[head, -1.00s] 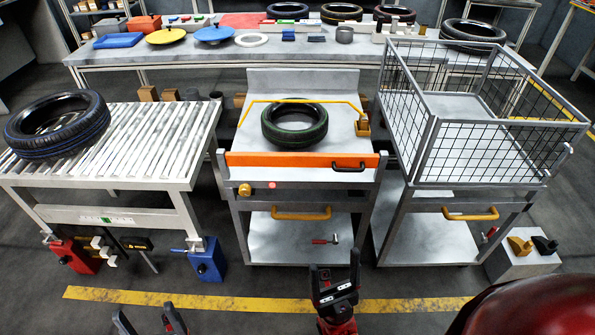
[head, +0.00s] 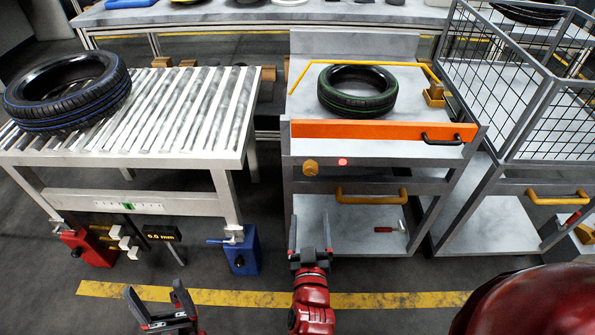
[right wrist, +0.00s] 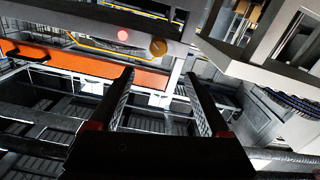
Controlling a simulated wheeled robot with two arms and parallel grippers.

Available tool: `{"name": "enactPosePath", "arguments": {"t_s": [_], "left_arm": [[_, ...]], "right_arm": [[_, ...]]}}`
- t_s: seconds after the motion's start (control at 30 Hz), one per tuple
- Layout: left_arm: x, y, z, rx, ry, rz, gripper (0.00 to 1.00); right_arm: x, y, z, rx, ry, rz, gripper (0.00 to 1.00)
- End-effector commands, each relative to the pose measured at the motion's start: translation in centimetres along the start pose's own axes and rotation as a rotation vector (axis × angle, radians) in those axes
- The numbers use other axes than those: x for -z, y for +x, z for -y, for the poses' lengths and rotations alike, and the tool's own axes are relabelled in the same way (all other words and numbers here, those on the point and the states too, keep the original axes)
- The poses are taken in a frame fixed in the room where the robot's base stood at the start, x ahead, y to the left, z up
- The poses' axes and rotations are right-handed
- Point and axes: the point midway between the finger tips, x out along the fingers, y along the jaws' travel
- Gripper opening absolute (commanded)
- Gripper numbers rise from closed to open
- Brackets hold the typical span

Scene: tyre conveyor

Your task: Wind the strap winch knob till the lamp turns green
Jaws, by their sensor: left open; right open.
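The brass-coloured winch knob (head: 310,168) is on the front of the middle cart, below the orange bar at its left end. The lamp (head: 343,161) just right of it glows red. A yellow strap (head: 345,63) runs over a green-lined tyre (head: 357,92) on the cart top. My right gripper (head: 310,238) is open and empty, below the knob in the picture and apart from it. The right wrist view shows the knob (right wrist: 158,46) and the lamp (right wrist: 123,35) beyond the open fingers (right wrist: 160,85). My left gripper (head: 155,298) is open and empty at lower left.
A roller conveyor (head: 150,110) with a blue-lined tyre (head: 65,92) stands left. A wire-mesh cage (head: 535,115) stands right. A yellow drawer handle (head: 372,196) sticks out below the knob's level. Open floor lies in front of the carts.

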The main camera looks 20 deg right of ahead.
Motion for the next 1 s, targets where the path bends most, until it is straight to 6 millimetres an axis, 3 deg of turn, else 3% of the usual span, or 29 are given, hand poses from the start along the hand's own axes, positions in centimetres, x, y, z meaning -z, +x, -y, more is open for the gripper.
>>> {"name": "enactPosePath", "arguments": {"t_s": [0.17,0.7,1.0], "left_arm": [[-0.2,-1.2,-0.1,0.0,0.0,0.0,0.81],[-0.7,-4.3,-0.2,0.0,0.0,0.0,0.81],[-0.8,-4.7,-0.2,0.0,0.0,0.0,0.81]], "right_arm": [[-0.1,2.3,-0.1,-0.006,0.001,-0.006,0.81],[0.2,14.3,-0.3,-0.006,0.001,-0.007,0.81],[0.2,17.1,-0.2,-0.003,0.001,-0.004,0.81]]}}
